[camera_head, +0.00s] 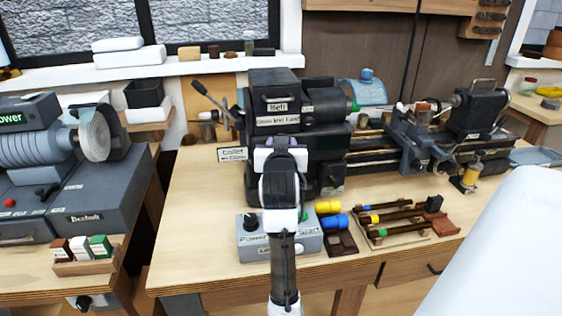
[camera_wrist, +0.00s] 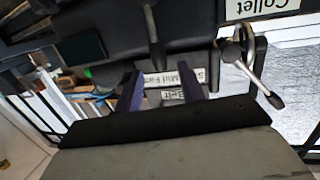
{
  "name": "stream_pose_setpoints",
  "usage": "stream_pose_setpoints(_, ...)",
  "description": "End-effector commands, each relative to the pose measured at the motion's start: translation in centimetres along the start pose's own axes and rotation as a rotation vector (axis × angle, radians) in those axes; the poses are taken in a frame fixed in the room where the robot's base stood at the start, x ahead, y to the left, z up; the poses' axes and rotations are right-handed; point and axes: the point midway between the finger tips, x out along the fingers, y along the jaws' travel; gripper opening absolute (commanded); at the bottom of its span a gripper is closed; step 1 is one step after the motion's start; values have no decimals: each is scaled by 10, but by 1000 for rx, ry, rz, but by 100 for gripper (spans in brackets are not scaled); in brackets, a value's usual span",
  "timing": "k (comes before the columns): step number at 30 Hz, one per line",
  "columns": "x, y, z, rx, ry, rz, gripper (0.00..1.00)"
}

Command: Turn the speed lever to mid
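The lathe headstock (camera_head: 272,92) stands at the back of the bench, with a "Belt" label and a "Slow Mid Fast" label (camera_head: 278,120) on its front. In the wrist view, which is upside down, the speed label (camera_wrist: 176,77) shows partly between my fingers. A thin grey rod (camera_wrist: 152,35), apparently the speed lever, reaches toward that label. My gripper (camera_wrist: 163,82) is open, its two dark purple fingers on either side of the rod's end. I cannot tell whether either finger touches it.
A collet lever (camera_wrist: 250,70) with a metal handle sticks out beside the headstock, near the "Collet" sign (camera_wrist: 262,8). A grey control box (camera_head: 300,246) and a rack of tools (camera_head: 400,218) lie on the bench front. Bare bench shows at left.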

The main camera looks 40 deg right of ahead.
Motion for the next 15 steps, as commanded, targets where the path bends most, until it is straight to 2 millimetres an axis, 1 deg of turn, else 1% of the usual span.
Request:
stream_pose_setpoints(1, -12, -1, 3, 0, 5, -2, 39)
stream_pose_setpoints(3, -29, 0, 4, 1, 3, -1, 39)
stream_pose_setpoints(9, -73, 0, 3, 1, 3, 0, 39)
stream_pose_setpoints(12, -89, 0, 2, 1, 1, 0, 39)
stream_pose_setpoints(15, -99, 0, 2, 1, 0, 0, 39)
